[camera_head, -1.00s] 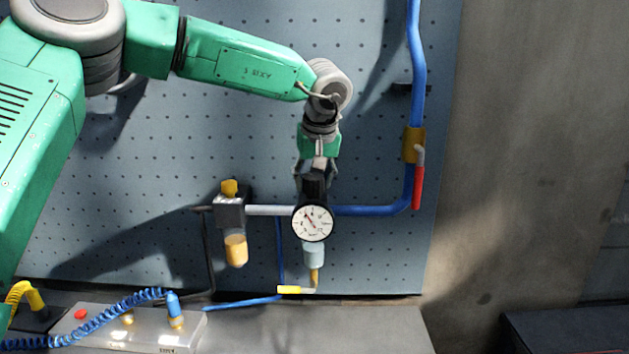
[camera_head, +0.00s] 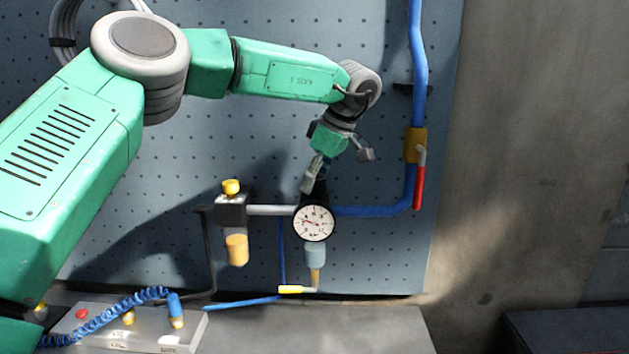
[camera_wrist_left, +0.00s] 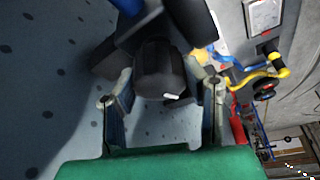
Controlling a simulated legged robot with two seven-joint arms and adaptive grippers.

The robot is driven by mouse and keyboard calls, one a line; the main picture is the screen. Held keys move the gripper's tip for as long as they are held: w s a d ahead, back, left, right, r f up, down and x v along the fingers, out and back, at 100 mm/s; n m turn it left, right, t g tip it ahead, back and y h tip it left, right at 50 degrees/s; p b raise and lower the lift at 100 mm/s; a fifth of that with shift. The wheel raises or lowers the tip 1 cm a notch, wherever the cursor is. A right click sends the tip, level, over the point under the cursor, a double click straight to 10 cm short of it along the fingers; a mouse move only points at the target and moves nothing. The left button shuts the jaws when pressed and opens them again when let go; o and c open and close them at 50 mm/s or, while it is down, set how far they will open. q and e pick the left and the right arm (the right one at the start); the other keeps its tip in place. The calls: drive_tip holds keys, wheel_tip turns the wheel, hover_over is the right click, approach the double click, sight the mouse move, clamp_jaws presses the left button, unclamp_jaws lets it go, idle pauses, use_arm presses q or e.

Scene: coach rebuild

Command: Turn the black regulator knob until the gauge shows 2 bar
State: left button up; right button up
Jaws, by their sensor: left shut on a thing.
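The black regulator knob (camera_head: 318,196) stands on top of the regulator, on the pipe run in front of the pegboard. The round white gauge (camera_head: 313,222) faces me just below it. Its red needle points left and slightly up; the numbers are too small to read surely. My left gripper (camera_head: 313,181) comes down on the knob from above, its wrist tilted to the right. In the left wrist view the dark knob (camera_wrist_left: 160,70) sits between the two fingers (camera_wrist_left: 162,92), which are shut on it. A white mark shows on the knob's edge. My right gripper is not in view.
A filter with an amber bowl (camera_head: 237,249) hangs left of the regulator. A blue pipe (camera_head: 375,210) runs right and up past a red valve lever (camera_head: 418,187). A grey control box (camera_head: 140,328) stands at lower left.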

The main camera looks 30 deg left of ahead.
use_arm(q)
drive_tip(key=shift+f+n, duration=0.1)
drive_tip(key=shift+n, duration=0.6)
drive_tip(key=shift+g, duration=0.3)
drive_tip(key=o, duration=1)
drive_tip(key=shift+o, duration=0.8)
drive_tip(key=shift+w, duration=0.2)
drive_tip(key=shift+d+r, duration=0.15)
drive_tip(key=shift+r, duration=0.1)
drive_tip(key=v, duration=1.1)
drive_tip(key=shift+w+r, duration=0.15)
drive_tip(key=shift+w, duration=0.1)
